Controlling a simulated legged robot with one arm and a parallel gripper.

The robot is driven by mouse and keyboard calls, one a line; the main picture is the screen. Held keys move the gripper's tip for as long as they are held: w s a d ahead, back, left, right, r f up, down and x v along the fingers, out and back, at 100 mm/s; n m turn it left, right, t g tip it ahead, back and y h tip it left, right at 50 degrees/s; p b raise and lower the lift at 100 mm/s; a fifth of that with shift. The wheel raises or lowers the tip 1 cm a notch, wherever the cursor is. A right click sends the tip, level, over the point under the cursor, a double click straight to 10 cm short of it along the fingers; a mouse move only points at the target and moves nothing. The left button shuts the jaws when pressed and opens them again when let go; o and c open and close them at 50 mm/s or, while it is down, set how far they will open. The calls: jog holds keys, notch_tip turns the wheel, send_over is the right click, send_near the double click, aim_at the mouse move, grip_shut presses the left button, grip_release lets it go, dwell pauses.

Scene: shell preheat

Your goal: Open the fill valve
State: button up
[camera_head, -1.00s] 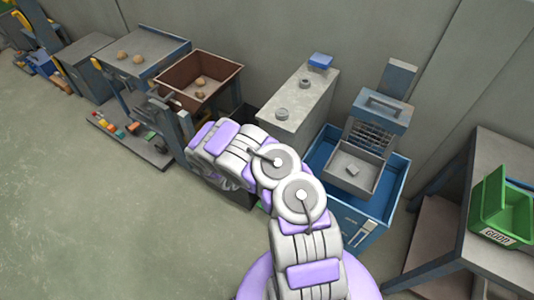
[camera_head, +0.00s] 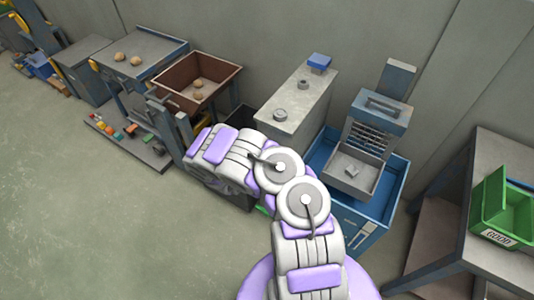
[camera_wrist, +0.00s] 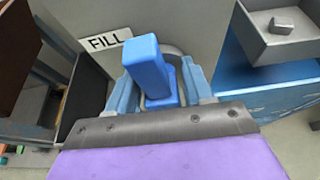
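In the wrist view, a bright blue fill valve handle (camera_wrist: 150,70) stands out from a grey panel beside a white "FILL" label (camera_wrist: 105,40). My gripper (camera_wrist: 162,88) has its two blue-grey fingers spread on either side of the handle. A narrow gap shows beside the handle's lower part; I cannot tell whether either finger touches it. In the head view, my arm covers the gripper and the handle. The grey cabinet (camera_head: 300,95) stands just beyond my arm.
A blue tub (camera_head: 399,175) with a grey tray inside stands right of the cabinet. A brown bin (camera_head: 229,79) is to the left. A green bin (camera_head: 490,205) sits on a table at far right. Open floor (camera_head: 90,220) lies at left.

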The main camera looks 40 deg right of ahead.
jog(key=shift+r, duration=0.15)
jog(key=shift+a+r, duration=0.1)
jog(key=p+v, duration=0.4)
jog(key=v, duration=1.3)
jog(key=shift+p, duration=0.4)
